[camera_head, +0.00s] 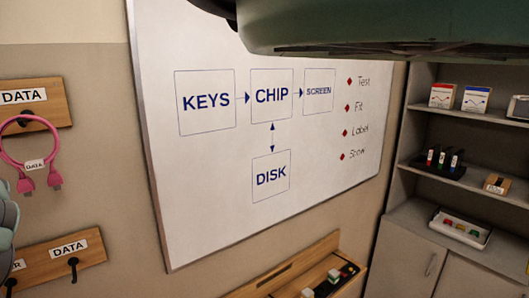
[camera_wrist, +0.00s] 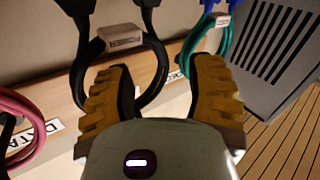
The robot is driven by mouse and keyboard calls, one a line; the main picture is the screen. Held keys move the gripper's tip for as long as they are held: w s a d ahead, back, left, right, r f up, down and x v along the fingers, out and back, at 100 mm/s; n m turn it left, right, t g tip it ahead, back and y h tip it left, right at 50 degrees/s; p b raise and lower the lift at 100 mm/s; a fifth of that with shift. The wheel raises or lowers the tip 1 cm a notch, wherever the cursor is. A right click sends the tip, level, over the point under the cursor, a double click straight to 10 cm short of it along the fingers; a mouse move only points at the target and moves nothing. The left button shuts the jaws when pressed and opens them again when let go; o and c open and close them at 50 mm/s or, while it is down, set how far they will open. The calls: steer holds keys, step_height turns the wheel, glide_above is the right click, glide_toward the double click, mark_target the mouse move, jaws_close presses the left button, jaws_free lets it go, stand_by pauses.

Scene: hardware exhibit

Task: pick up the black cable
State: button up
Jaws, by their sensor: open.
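In the wrist view, the black cable (camera_wrist: 159,57) hangs as a loop with two dark plug ends at the top and a pale tag (camera_wrist: 122,36) across it. My gripper (camera_wrist: 163,68) is open, with its two ochre, ridged fingers spread apart. The lower part of the loop shows in the gap between the fingers, nearer the left one. Whether a finger touches it I cannot tell. The black cable is not seen in the head view.
A green cable with blue plugs (camera_wrist: 223,42) hangs to the right, near a grey vented case (camera_wrist: 285,50). A pink cable (camera_wrist: 25,120) is at the left; a pink one (camera_head: 10,150) also hangs on a wooden DATA board (camera_head: 55,92) in the head view. A whiteboard (camera_head: 220,190) and shelves stand beyond.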

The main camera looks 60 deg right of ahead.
steer(key=shift+p+x, duration=0.7)
steer(key=shift+x, duration=1.25)
steer(key=shift+w+d, duration=0.1)
steer(key=shift+o, duration=0.4)
jaws_close()
